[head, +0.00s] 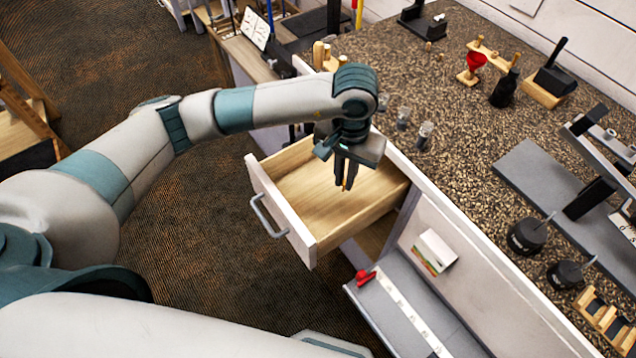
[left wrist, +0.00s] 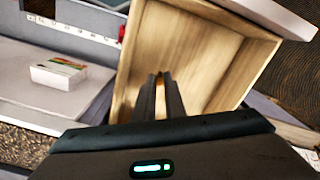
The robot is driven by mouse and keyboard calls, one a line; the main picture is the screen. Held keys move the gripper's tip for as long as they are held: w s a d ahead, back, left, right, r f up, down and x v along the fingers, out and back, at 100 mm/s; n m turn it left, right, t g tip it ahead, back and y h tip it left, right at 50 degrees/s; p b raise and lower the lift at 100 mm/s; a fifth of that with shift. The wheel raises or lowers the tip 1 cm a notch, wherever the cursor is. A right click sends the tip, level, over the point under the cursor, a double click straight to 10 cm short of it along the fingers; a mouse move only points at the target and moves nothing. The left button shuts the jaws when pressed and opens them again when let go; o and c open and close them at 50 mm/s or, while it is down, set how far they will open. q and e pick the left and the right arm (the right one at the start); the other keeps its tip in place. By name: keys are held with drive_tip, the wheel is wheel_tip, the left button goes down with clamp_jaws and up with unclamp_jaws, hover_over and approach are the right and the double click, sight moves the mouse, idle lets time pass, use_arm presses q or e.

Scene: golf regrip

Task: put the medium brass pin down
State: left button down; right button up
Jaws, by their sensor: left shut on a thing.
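My left gripper (head: 346,182) is over the open wooden drawer (head: 310,205), fingers pointing down. It is shut on the medium brass pin (head: 345,185), of which only a thin golden sliver shows between the fingertips. In the left wrist view the gripper (left wrist: 160,82) points into the drawer (left wrist: 190,45), and the brass pin (left wrist: 161,98) shows as a narrow golden strip between the dark fingers. I cannot tell whether the pin touches the drawer floor. The drawer looks empty otherwise. My right gripper is not in view.
A speckled counter (head: 450,130) lies behind the drawer, with several small clear jars near its edge. A red funnel (head: 475,62) on a wooden stand is at the back.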

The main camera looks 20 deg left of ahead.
use_arm(q)
drive_tip(key=a+f, duration=0.1)
drive_tip(key=a, duration=0.1)
drive_tip(key=a+f+p, duration=0.1)
drive_tip(key=a, duration=0.1)
drive_tip(key=a+f+p, duration=0.1)
drive_tip(key=a+f, duration=0.1)
drive_tip(key=shift+w+a, duration=0.1)
drive_tip(key=shift+a, duration=0.1)
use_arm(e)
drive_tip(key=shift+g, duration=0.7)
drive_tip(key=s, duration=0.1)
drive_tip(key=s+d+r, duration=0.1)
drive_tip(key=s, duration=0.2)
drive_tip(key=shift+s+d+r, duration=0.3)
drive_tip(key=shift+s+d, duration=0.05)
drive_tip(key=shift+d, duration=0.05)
use_arm(q)
drive_tip(key=shift+f+p, duration=0.5)
drive_tip(key=shift+p, duration=0.1)
drive_tip(key=shift+f+p, duration=0.5)
drive_tip(key=shift+f, duration=0.95)
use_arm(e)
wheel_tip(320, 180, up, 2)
